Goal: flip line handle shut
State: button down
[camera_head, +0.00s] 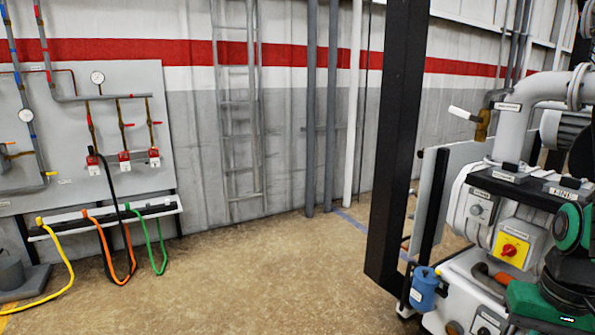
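A lever handle (463,113) with a pale grip sticks out to the left from a small brass valve (482,126) at the upper right. The lever lies near level, its free end a little higher. The valve sits beside a thick grey pipe (545,88) with a small label too small to read. Other small handles show on the gauge panel at the left, so I cannot tell from labels which is the line handle. My gripper is not in view.
A black upright post (397,140) stands left of the machine. A grey box carries a red knob on a yellow plate (511,250). The gauge panel (95,130) has coloured hoses (160,245) below. Open floor (255,270) lies between.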

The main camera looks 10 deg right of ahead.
aim_at(461, 113)
jog(key=k, duration=0.5)
jog(key=u, duration=0.25)
jog(key=i, duration=1.45)
jog(key=z, duration=0.25)
